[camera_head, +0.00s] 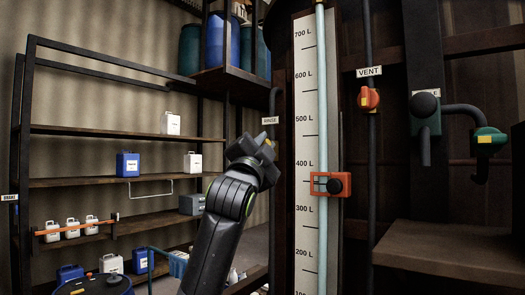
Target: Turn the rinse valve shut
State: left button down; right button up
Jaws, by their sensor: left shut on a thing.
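The RINSE label (270,120) is on a dark pipe just left of the tall level gauge. My left arm reaches up from the bottom middle, and its dark gripper (260,150) is right below that label. The gripper is shut on the rinse valve, whose handle it mostly covers. Only a small yellow patch (268,142) shows at the fingertips. How far the valve is turned cannot be told. My right gripper is not in view.
The gauge board (305,130) carries an orange slider (330,184). Right of it are the orange VENT valve (369,98), a green tap (488,141) and a wooden ledge (450,250). Shelves (90,182) with canisters stand at the left.

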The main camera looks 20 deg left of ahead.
pick_arm(q)
jog(key=m+h, duration=0.1)
jog(key=m, duration=0.1)
jog(key=m+h, duration=0.2)
jog(key=shift+f+m, duration=0.3)
jog(key=shift+f, duration=0.1)
jog(key=shift+d+f+m+g+h, duration=0.1)
jog(key=shift+f+m+g+h, duration=0.05)
jog(key=shift+m+h, duration=0.8)
jog(key=shift+f+m+g+h, duration=0.15)
jog(key=shift+m+h, duration=0.6)
jog(key=shift+m, duration=0.4)
jog(key=shift+f+m+h, duration=0.1)
jog(key=shift+m+h, duration=0.3)
jog(key=shift+m, duration=0.1)
jog(key=c, duration=1.4)
grip_release()
jog(key=shift+s, duration=0.1)
jog(key=b+v, duration=0.7)
jog(key=v, duration=1)
jog(key=shift+s+b, duration=0.25)
jog(key=shift+b, duration=0.15)
